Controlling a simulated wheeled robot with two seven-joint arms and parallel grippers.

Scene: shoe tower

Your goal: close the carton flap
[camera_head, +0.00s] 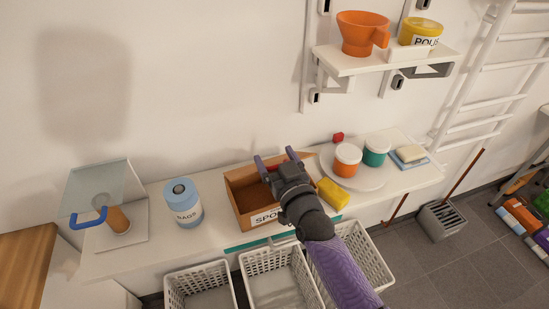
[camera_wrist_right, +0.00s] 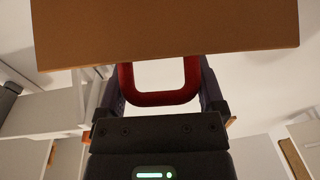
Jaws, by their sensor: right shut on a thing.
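The carton (camera_head: 243,210) is an open-topped brown box with a partly hidden white label on its front, standing on the white counter. I can see into its left part. A brown flap (camera_head: 303,159) shows at its back right, mostly behind my right gripper; it fills the top of the right wrist view (camera_wrist_right: 165,35). A red U-shaped handle (camera_wrist_right: 160,98) hangs from the flap between the fingers. My right gripper (camera_head: 275,158) is over the carton, shut on this handle, with a bit of red showing between its fingers. My left gripper is out of view.
A blue rags canister (camera_head: 183,205) stands left of the carton. A yellow block (camera_head: 333,193) and a round tray (camera_head: 363,182) with two tubs stand to the right. White baskets (camera_head: 200,285) sit below the counter's front. A shelf (camera_head: 385,60) hangs above right.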

